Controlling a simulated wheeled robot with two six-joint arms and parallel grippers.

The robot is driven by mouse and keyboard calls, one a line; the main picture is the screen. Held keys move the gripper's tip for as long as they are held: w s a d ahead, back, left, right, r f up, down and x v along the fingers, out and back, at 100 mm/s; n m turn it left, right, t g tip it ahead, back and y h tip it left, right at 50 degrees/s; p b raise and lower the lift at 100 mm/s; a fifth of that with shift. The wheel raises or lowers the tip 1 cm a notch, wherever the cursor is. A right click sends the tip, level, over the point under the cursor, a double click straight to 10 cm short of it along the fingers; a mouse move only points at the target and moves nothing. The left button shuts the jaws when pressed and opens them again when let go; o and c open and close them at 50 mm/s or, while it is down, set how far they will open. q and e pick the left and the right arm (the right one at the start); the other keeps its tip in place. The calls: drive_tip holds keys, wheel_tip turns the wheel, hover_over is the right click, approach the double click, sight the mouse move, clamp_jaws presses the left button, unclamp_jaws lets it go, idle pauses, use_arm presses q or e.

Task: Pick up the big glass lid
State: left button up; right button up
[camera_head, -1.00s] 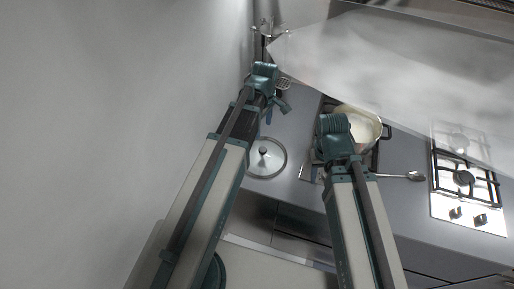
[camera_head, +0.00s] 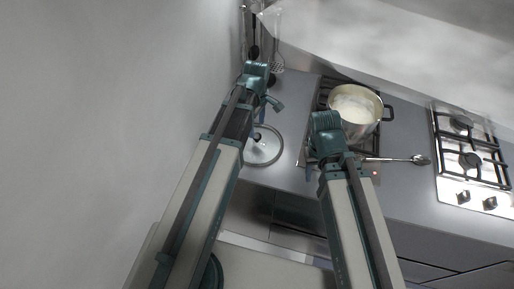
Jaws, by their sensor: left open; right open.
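The big glass lid (camera_head: 266,152) is a round, clear disc with a metal rim and a knob, lying flat on the grey counter. My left arm covers part of its left side. My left gripper (camera_head: 268,104) is open and empty, just beyond the lid toward the wall and apart from it. My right gripper (camera_head: 310,165) is open, right of the lid near the front of the left hob; my arm hides much of its jaws.
Another hob (camera_head: 465,195) is at the right. Utensils (camera_head: 254,50) hang by the left wall. A pale hood (camera_head: 390,50) overhangs the back.

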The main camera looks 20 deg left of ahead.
sight(257, 136)
drive_tip(key=shift+f, duration=0.1)
use_arm(q)
wheel_tip(257, 136, down, 5)
drive_tip(key=b, duration=0.5)
drive_tip(key=shift+w+f, duration=0.15)
drive_tip(key=shift+f, duration=0.05)
use_arm(e)
wheel_tip(257, 136, down, 5)
drive_tip(key=shift+f, duration=0.15)
use_arm(q)
drive_tip(key=shift+r, duration=0.1)
clamp_jaws()
idle(0.7)
